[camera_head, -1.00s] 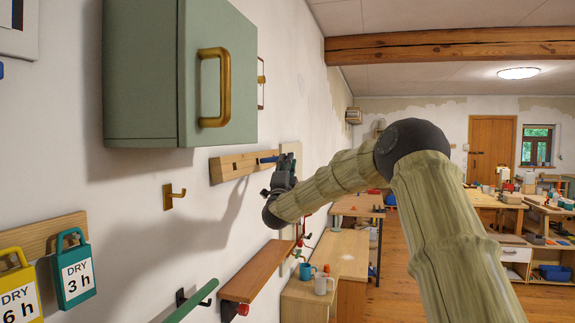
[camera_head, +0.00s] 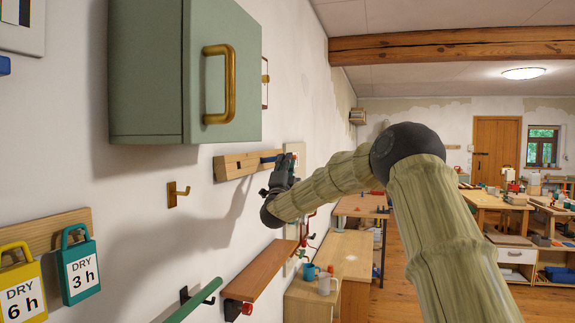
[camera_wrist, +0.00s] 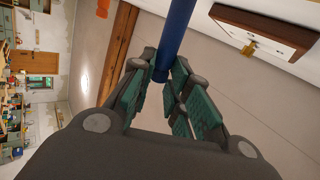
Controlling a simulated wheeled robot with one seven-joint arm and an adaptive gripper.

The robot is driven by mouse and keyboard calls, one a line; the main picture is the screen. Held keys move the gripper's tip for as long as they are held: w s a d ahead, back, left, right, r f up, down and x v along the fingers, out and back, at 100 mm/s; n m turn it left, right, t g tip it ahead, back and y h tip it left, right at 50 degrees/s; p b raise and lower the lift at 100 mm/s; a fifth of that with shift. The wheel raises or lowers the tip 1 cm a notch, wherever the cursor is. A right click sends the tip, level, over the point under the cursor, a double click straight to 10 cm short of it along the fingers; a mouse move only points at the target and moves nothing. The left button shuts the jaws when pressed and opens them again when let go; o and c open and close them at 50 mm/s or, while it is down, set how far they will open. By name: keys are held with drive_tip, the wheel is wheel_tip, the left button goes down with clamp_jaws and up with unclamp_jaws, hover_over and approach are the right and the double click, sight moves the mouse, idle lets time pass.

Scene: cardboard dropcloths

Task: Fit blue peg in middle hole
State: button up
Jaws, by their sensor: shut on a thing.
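The blue peg (camera_head: 268,158) is held in my gripper (camera_head: 281,166) and points at the wooden rail (camera_head: 228,168) on the left wall. In the head view the peg's tip overlaps the rail's right part; I cannot tell whether it is in a hole. A dark square hole (camera_head: 239,165) shows near the rail's middle. In the wrist view the peg (camera_wrist: 176,30) stands between the green-padded fingers of my gripper (camera_wrist: 163,70) and runs out of the top edge, so its far end is hidden there.
A green cabinet (camera_head: 150,80) with a brass handle (camera_head: 218,85) hangs up left of the rail. A brass hook (camera_head: 178,194) and a brown shelf (camera_head: 260,270) are below it. Mugs (camera_head: 318,280) stand on a low cabinet. The space right of my gripper is open.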

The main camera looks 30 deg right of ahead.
drive_tip(key=shift+w+a+f+b, duration=0.2)
drive_tip(key=shift+w+a+b, duration=0.25)
drive_tip(key=shift+w+a, duration=0.55)
idle(0.4)
drive_tip(key=o, duration=0.9)
drive_tip(key=shift+d, duration=0.1)
drive_tip(key=v, duration=1.2)
drive_tip(key=shift+d+f, duration=0.1)
